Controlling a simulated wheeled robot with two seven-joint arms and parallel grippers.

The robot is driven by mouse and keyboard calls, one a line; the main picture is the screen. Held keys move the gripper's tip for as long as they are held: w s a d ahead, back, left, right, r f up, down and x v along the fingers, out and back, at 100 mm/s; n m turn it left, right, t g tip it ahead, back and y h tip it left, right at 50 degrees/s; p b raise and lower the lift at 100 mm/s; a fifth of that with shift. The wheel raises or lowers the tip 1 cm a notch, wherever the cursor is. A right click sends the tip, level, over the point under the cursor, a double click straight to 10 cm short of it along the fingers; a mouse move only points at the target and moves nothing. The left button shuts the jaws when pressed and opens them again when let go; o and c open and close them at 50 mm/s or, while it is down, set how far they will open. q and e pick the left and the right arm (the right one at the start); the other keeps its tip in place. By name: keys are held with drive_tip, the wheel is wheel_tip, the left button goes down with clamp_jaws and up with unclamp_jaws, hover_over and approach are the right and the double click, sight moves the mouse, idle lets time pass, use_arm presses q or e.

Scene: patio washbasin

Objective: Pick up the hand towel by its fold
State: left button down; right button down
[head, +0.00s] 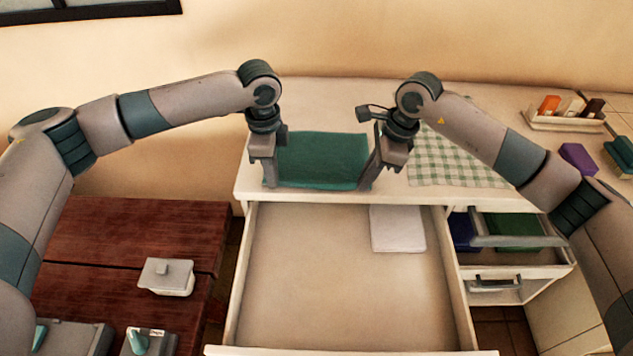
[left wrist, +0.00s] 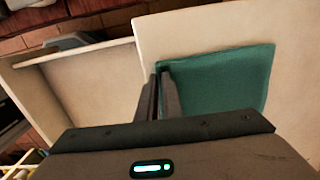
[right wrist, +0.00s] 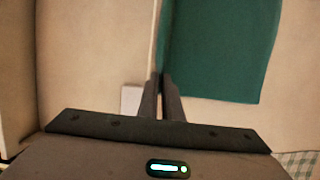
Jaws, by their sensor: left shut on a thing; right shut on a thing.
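The green hand towel (head: 322,158) lies flat and folded on the white counter, close to its front edge above the open drawer. My left gripper (head: 268,183) is shut on the towel's front left corner; this corner also shows in the left wrist view (left wrist: 165,72). My right gripper (head: 370,183) is shut on the front right corner of the towel, and the right wrist view shows the green cloth (right wrist: 220,50) beside the fingertips. The fingers hide the gripped bits of cloth.
The open drawer (head: 330,290) below holds a white folded cloth (head: 397,229). A checkered cloth (head: 450,162) lies right of the towel. A wooden table (head: 140,235) with a lidded white box (head: 167,277) is at left.

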use_arm(q)
drive_tip(key=shift+r, duration=0.1)
idle(0.3)
